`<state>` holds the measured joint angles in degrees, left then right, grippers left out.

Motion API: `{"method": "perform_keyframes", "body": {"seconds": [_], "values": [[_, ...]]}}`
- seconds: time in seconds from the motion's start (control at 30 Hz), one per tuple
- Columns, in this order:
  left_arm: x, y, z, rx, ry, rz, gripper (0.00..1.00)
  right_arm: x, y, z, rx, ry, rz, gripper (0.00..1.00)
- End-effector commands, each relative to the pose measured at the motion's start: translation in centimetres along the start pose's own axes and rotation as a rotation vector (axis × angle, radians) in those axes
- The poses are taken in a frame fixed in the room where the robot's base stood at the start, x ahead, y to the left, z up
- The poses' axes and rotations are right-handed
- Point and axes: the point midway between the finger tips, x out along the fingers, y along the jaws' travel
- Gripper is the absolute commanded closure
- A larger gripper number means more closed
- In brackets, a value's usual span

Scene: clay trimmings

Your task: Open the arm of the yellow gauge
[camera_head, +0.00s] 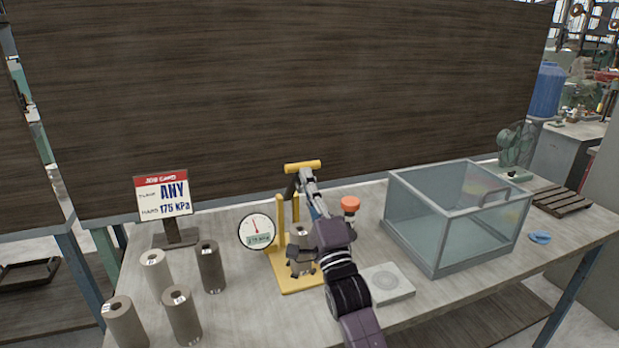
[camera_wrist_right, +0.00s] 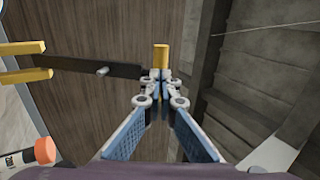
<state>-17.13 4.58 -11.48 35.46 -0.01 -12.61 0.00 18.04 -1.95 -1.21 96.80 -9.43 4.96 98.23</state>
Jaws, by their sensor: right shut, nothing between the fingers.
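The yellow gauge (camera_head: 282,224) stands mid-table, with a flat yellow base, uprights and a round white dial (camera_head: 257,231) at its left. Its dark arm (camera_head: 291,186) is raised and ends in a yellow crossbar handle (camera_head: 303,166). In the wrist view the dark arm (camera_wrist_right: 75,68) runs from the uprights (camera_wrist_right: 22,61) towards the handle (camera_wrist_right: 161,54). My right gripper (camera_head: 307,178) is shut and empty, with its fingertips (camera_wrist_right: 160,76) close to the handle; I cannot tell whether they touch. My right arm hides part of the gauge. My left gripper is out of view.
Several clay cylinders (camera_head: 210,268) stand at the left, before a job card (camera_head: 162,195). An orange-capped bottle (camera_head: 350,204) stands right of the gauge. A grey plate (camera_head: 388,283) and a glass box (camera_head: 435,220) are further right. A dark panel rises behind the table.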

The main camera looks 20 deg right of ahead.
Motion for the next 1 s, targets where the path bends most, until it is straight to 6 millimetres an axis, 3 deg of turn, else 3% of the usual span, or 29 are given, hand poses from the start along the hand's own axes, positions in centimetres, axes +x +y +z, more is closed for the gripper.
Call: {"method": "perform_keyframes", "body": {"seconds": [0.03,0.7,1.0], "values": [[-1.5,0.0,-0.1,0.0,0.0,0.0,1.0,0.7,-0.9,0.0,-0.001,0.0,0.014,1.0],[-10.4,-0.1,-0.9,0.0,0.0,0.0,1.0,6.0,-2.0,0.0,0.0,0.0,0.239,1.0],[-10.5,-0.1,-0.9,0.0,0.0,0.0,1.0,8.6,-1.5,0.1,0.0,-0.001,0.263,1.0]]}}
